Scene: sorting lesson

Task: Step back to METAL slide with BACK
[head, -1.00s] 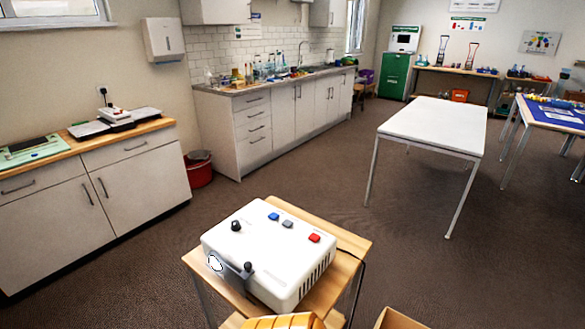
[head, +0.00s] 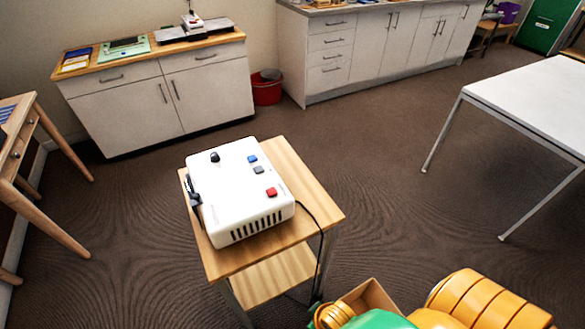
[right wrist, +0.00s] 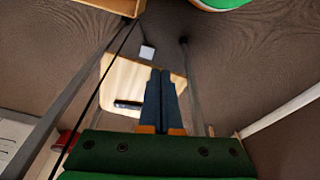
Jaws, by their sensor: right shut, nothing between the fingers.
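A white slide projector (head: 238,205) sits on a small wooden stand (head: 305,212) in the head view. Its top has a black knob (head: 214,157), a blue button (head: 252,158), a grey button (head: 259,170) and a red button (head: 271,192). Their labels are too small to read, so I cannot tell which is BACK. No projected slide shows. My right gripper (right wrist: 161,72) is shut and empty in the right wrist view, its dark fingers side by side in front of a pale wooden surface (right wrist: 118,80). My left gripper is not in view.
An open cardboard box (head: 372,293) stands right of the stand. A black cord (head: 316,222) hangs at the stand's right side. A white table (head: 540,95) is at the right, cabinets (head: 150,105) and a red bin (head: 267,90) are behind. Carpet between them is clear.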

